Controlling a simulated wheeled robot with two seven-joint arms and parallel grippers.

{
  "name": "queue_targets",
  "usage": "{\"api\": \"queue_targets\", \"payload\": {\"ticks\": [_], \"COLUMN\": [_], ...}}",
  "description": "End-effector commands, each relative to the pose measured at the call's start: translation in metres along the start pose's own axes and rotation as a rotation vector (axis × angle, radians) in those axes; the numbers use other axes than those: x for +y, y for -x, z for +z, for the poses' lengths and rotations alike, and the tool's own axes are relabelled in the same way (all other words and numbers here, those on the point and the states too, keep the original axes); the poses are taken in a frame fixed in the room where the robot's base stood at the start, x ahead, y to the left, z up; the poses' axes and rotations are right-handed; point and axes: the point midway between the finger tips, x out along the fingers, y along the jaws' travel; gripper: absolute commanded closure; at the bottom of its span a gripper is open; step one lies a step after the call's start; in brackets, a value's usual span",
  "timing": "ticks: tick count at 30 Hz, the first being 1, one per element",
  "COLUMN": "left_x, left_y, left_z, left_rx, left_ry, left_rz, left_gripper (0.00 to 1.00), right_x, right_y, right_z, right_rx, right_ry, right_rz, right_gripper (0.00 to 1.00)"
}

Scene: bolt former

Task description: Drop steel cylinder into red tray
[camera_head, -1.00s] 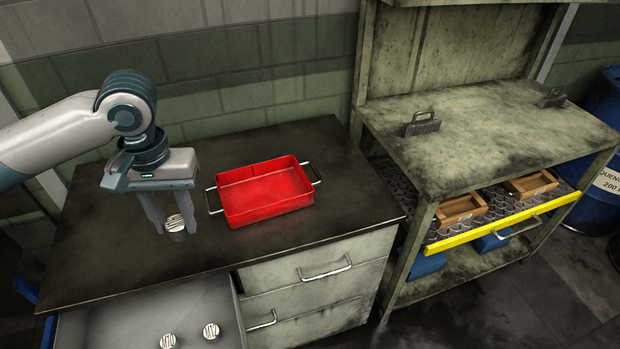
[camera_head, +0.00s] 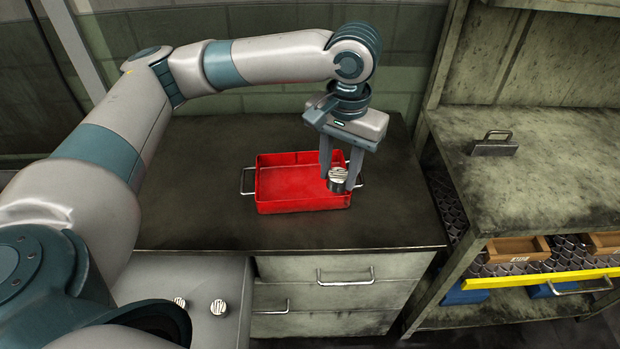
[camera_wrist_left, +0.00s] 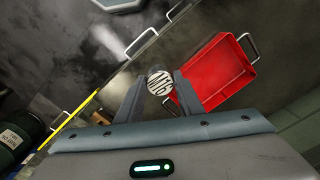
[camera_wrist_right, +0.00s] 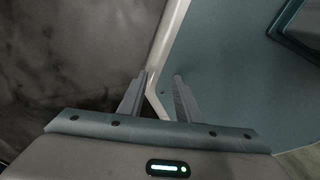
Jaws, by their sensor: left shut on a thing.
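The red tray (camera_head: 290,183) is empty and rests on the dark counter, with a metal handle at each end. My left gripper (camera_head: 341,180) is shut on a steel cylinder (camera_head: 338,180) with a striped top. In the head view it hangs over the tray's right end. In the left wrist view the cylinder (camera_wrist_left: 159,83) sits between the fingertips, and the tray (camera_wrist_left: 222,68) lies to its right. My right gripper (camera_wrist_right: 158,95) shows only in the right wrist view; its fingers are apart with nothing seen between them.
The counter in front of the tray is clear.

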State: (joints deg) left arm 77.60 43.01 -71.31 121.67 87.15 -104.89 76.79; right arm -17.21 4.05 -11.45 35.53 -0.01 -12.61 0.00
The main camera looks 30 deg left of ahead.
Motion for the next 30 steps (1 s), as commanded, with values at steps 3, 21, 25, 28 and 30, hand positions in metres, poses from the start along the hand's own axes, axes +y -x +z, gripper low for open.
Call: {"api": "queue_targets", "payload": {"ticks": [3, 21, 25, 28, 30], "left_x": [0.000, -0.017, -0.029, -0.041, -0.050], "left_y": [0.001, -0.004, -0.011, -0.017, -0.022], "left_z": [0.000, -0.031, -0.044, -0.054, -0.059], "left_rx": [0.001, 0.007, 0.009, 0.014, 0.015], "left_ry": [0.000, -0.314, -0.472, -0.595, -0.681], "left_rz": [0.000, 0.001, 0.001, 0.001, 0.000], "left_gripper": [0.98, 0.98, 0.98, 0.98, 0.98], "right_x": [0.001, 0.012, 0.012, 0.012, 0.012], "right_y": [0.000, 0.036, 0.051, 0.061, 0.069], "right_z": [0.000, -0.001, -0.002, -0.003, -0.004], "right_rx": [0.000, -0.003, -0.003, -0.002, -0.002], "right_ry": [0.001, 0.006, 0.005, 0.005, 0.005], "right_rz": [0.001, 0.012, 0.012, 0.011, 0.011], "right_gripper": [0.69, 0.69, 0.69, 0.69, 0.69]}}
